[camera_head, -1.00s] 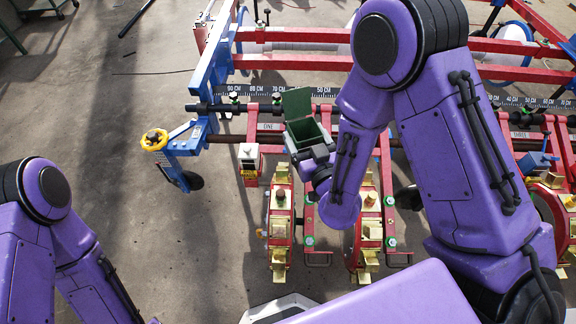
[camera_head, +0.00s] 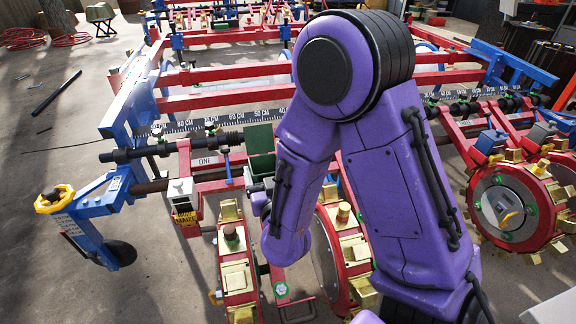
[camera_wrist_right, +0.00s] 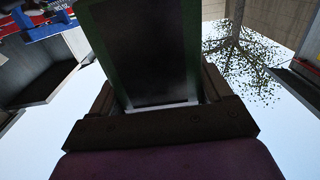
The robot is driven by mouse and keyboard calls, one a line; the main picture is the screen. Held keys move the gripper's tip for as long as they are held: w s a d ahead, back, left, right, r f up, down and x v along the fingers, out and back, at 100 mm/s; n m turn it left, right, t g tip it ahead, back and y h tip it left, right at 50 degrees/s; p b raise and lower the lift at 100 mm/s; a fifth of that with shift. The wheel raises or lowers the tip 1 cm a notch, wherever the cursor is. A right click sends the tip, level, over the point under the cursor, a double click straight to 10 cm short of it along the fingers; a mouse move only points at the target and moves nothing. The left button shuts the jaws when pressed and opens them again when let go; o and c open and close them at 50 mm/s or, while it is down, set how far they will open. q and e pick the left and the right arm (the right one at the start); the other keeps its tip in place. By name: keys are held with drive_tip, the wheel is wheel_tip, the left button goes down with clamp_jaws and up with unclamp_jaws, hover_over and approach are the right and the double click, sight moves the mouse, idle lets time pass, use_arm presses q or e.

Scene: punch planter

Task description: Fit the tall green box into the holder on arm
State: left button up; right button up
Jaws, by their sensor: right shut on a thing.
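The tall green box (camera_head: 260,139) is in the middle of the head view, just right of the red arm marked ONE (camera_head: 208,161). Its dark green lid or back wall stands up above the lower part. My right gripper (camera_head: 259,187) is shut on the box low down and is partly hidden by my purple forearm. In the right wrist view the box (camera_wrist_right: 140,48) shows as a dark panel with green edges between the fingers (camera_wrist_right: 158,100). The holder cannot be made out clearly, and contact between box and arm cannot be judged. My left gripper is out of view.
The red and blue planter frame (camera_head: 226,97) fills the middle, with a centimetre scale (camera_head: 185,126) along a bar. Seed wheels (camera_head: 237,275) stand below the arm.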

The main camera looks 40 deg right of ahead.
sight(273, 169)
drive_tip(key=shift+d+f, duration=0.3)
drive_tip(key=shift+f, duration=0.2)
drive_tip(key=d+b, duration=0.1)
drive_tip(key=d+f+b, duration=0.1)
drive_tip(key=w+d+b, duration=0.1)
drive_tip(key=shift+f, duration=0.25)
drive_tip(key=w+d+f+b, duration=0.1)
drive_tip(key=d+f+b, duration=0.1)
drive_tip(key=d+f, duration=0.1)
drive_tip(key=w+d+f+b, duration=0.2)
drive_tip(key=d+f, duration=0.1)
drive_tip(key=f, duration=0.1)
drive_tip(key=w+d+f+b, duration=0.1)
drive_tip(key=w+d+f, duration=0.1)
drive_tip(key=d+f, duration=0.1)
drive_tip(key=shift+d+f+b, duration=0.2)
drive_tip(key=shift+f+b, duration=0.2)
drive_tip(key=shift+f, duration=0.25)
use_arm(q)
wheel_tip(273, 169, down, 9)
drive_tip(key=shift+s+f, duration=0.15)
use_arm(e)
drive_tip(key=shift+r, duration=0.15)
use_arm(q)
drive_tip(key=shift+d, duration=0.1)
